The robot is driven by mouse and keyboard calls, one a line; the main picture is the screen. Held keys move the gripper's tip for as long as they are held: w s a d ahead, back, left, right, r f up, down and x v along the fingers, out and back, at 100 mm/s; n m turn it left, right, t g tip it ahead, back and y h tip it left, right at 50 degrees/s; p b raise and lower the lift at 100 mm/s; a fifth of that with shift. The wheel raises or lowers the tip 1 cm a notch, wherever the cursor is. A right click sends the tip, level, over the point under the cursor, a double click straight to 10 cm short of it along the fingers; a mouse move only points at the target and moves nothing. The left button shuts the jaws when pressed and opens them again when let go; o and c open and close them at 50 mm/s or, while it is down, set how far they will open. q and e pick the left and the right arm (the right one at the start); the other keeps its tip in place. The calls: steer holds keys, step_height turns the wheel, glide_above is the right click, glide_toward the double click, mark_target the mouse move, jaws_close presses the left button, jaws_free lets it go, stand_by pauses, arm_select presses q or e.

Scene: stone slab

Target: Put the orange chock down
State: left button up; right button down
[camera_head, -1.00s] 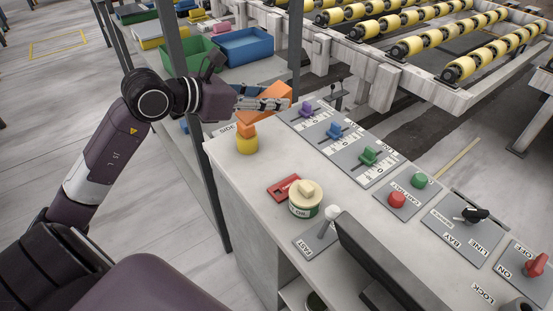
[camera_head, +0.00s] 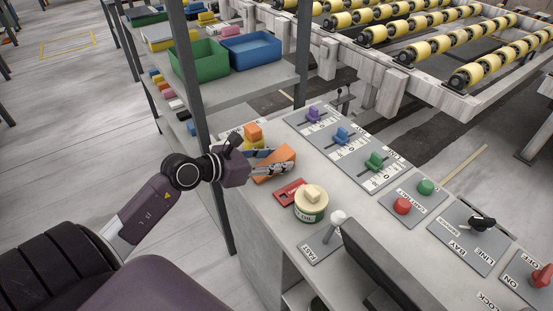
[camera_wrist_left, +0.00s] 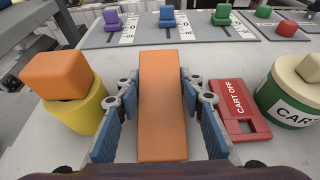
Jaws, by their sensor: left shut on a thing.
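The orange chock (camera_head: 276,162) is between the fingers of my left gripper (camera_head: 268,171), low over the light grey slab (camera_head: 260,205). In the left wrist view the chock (camera_wrist_left: 162,105) is a long orange block pointing away from me, with a blue-padded finger on each side. I cannot tell if its underside touches the slab. A yellow cylinder with a smaller orange block on top (camera_wrist_left: 58,75) stands left of the chock, apart from it. My right gripper is not in view.
A red "CART OFF" tag (camera_wrist_left: 237,108) lies close right of the gripper, beside a cream and green round container (camera_head: 311,205). Slider panels with purple, blue and green knobs (camera_head: 342,137) lie beyond. A shelf with green and blue bins (camera_head: 250,52) stands behind.

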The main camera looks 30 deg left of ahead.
arm_select(q)
steer(key=shift+f, duration=0.15)
steer(key=o, duration=1.2)
